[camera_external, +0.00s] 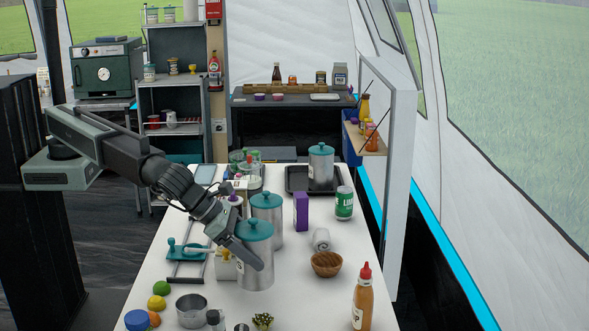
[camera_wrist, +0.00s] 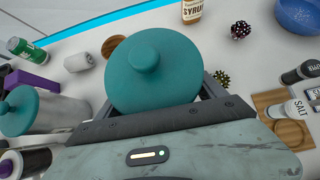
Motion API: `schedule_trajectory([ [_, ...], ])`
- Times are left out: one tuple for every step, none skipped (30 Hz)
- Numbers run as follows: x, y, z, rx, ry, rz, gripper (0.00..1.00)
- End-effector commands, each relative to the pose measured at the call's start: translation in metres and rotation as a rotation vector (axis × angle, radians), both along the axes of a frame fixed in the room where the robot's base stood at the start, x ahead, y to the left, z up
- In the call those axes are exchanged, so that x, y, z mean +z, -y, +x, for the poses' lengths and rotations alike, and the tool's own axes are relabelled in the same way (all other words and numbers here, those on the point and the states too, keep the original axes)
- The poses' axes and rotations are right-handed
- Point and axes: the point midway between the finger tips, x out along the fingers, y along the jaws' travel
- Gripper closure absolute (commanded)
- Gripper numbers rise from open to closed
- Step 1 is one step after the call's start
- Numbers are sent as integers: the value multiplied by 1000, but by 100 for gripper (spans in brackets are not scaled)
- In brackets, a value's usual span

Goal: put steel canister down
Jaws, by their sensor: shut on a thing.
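A steel canister (camera_external: 257,276) with a teal lid is between the jaws of my gripper (camera_external: 248,262), over the near middle of the white table. In the wrist view its teal lid (camera_wrist: 152,72) fills the space in front of my gripper (camera_wrist: 165,108), which is shut on it. I cannot tell whether its base touches the table. A second steel canister (camera_external: 275,226) stands just behind it, and also shows at the left of the wrist view (camera_wrist: 50,112). A third canister (camera_external: 321,167) stands on a black tray at the far end.
On the white table (camera_external: 309,295) stand a wooden bowl (camera_external: 326,264), a syrup bottle (camera_external: 363,300), a green can (camera_external: 344,203), a purple box (camera_external: 301,211) and a metal pot (camera_external: 192,310). Salt and pepper shakers (camera_wrist: 297,109) are close on the right in the wrist view. Some bare table lies right of the held canister.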

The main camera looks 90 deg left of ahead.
Motion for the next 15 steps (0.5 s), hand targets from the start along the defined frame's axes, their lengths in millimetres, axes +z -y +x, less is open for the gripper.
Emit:
schedule_trajectory([
  [24, 0, 0, 0, 1, 0, 93],
  [30, 0, 0, 0, 1, 0, 93],
  [36, 0, 0, 0, 1, 0, 93],
  [41, 0, 0, 0, 1, 0, 93],
  [44, 0, 0, 0, 1, 0, 93],
  [48, 0, 0, 0, 1, 0, 93],
  [49, 0, 0, 0, 1, 0, 93],
  [50, 0, 0, 0, 1, 0, 93],
  [50, 0, 0, 0, 1, 0, 93],
  [49, 0, 0, 0, 1, 0, 93],
  [49, 0, 0, 0, 1, 0, 93],
  [48, 0, 0, 0, 1, 0, 93],
  [47, 0, 0, 0, 1, 0, 93],
  [47, 0, 0, 0, 1, 0, 93],
  [47, 0, 0, 0, 1, 0, 93],
])
